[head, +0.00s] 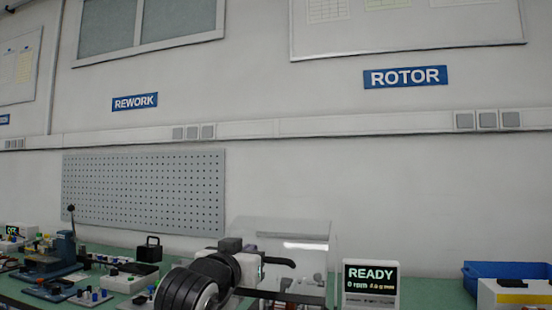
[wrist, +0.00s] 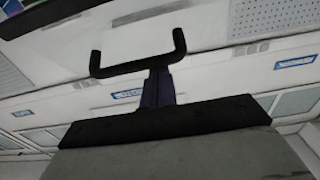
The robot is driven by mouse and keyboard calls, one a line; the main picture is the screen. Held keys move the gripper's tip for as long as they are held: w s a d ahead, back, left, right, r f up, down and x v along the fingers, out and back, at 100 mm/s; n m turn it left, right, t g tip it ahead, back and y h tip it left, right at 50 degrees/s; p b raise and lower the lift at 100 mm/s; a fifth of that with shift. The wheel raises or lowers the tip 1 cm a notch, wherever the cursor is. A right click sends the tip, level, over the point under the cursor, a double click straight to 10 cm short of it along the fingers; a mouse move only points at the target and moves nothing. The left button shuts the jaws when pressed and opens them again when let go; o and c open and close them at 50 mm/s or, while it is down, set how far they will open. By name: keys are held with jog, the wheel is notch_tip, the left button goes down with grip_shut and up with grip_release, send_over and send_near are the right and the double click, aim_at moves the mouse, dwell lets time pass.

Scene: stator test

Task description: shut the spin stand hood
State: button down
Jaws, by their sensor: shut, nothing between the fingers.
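The spin stand hood (head: 308,232) is a clear box at the bottom middle of the head view, behind my arm. Its lower part is cut off or hidden there, so I cannot tell how far it is open. A black U-shaped handle (wrist: 112,70) shows in the wrist view, and a black bar that looks like it shows in the head view (head: 280,262). My gripper (wrist: 158,72) is shut and empty, its dark fingers pointing at the handle's crossbar. Fingertips and bar overlap in the picture; I cannot tell whether they touch. My gripper is also in the head view (head: 251,248), partly hidden.
A display reading READY (head: 371,284) stands just right of the hood. A blue bin (head: 505,272) is at the far right. Small devices and a black-handled block (head: 149,250) crowd the green bench on the left. A grey pegboard (head: 145,190) hangs on the wall behind.

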notch_tip(320, 180, down, 18)
jog(key=w+t+h+b, duration=0.1)
jog(key=t+b, duration=0.3)
jog(key=b, duration=0.9)
jog(key=shift+w+d+r, duration=0.25)
jog(key=shift+w+d, duration=0.1)
jog(key=shift+w, duration=0.2)
